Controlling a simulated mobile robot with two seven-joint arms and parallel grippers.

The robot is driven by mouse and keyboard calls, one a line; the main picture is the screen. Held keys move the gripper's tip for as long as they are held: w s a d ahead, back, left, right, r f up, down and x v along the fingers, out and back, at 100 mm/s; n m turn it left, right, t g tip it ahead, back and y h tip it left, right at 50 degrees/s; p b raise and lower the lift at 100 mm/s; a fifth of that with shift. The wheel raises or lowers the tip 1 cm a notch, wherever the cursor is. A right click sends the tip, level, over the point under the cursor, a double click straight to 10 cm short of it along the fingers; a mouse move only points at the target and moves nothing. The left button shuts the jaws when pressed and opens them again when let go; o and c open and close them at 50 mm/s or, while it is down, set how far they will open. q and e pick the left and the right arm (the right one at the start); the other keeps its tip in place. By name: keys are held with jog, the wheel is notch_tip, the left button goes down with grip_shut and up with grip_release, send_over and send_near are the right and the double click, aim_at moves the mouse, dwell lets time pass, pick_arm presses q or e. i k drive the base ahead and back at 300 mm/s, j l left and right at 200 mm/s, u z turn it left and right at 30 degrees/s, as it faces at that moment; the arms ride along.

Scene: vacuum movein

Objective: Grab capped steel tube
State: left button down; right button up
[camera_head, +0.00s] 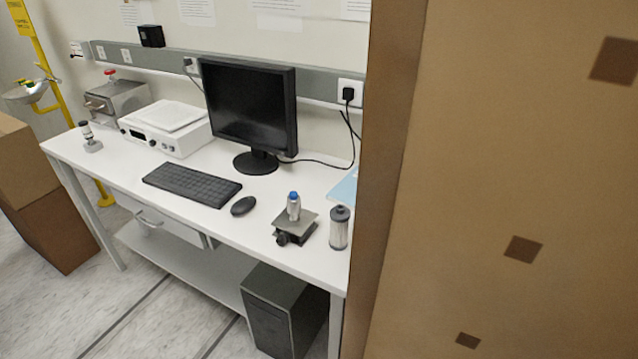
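A steel-grey cylinder with a dark cap (339,229) stands upright on the white table near its front right end. Left of it, a small pale metallic tube with a blue cap (293,207) stands upright on a dark square stand with a knob (297,228). I cannot tell for sure which of the two is the capped steel tube. A small grey piece with a dark top (88,137) stands at the table's far left end. Neither of my grippers is in view.
A tall brown box (500,180) fills the right side, close to the table's right end. The table (270,215) holds a monitor (250,105), keyboard (192,184), mouse (243,206) and white device (165,130). A computer tower (272,310) stands below. Brown boxes (45,220) stand left.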

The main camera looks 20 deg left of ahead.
aim_at(293, 201)
jog(key=i+j, duration=0.1)
jog(key=j, duration=0.75)
jog(key=i+j+z, duration=0.1)
jog(key=j, duration=0.8)
